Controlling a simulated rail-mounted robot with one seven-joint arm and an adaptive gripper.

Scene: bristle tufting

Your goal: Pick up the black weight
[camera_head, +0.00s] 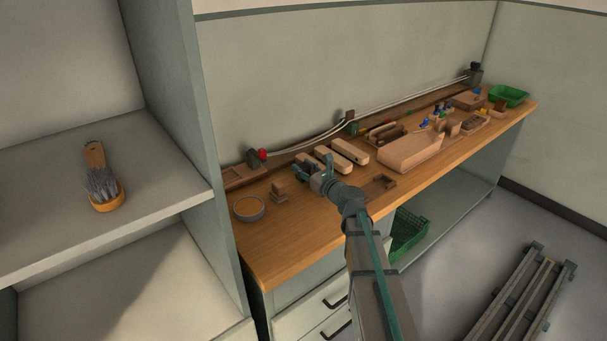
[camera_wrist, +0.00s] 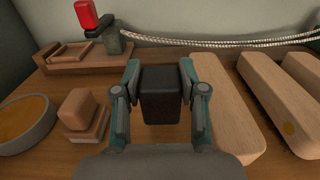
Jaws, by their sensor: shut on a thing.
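The black weight (camera_wrist: 161,97) is a dark, upright block in the middle of the wrist view. My gripper (camera_wrist: 161,92) is shut on it, with one finger against its left side and one against its right. Whether its base touches the bench cannot be told. In the head view my gripper (camera_head: 313,168) is over the wooden bench, left of the pale wooden blocks. The weight is hard to make out there.
A small wooden block on a base (camera_wrist: 84,112) and a round dish (camera_wrist: 25,122) stand to the left. Long pale wooden blocks (camera_wrist: 218,105) lie close on the right. Behind are a wooden tray (camera_wrist: 80,58), a red knob (camera_wrist: 86,14) and a cord (camera_wrist: 230,42).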

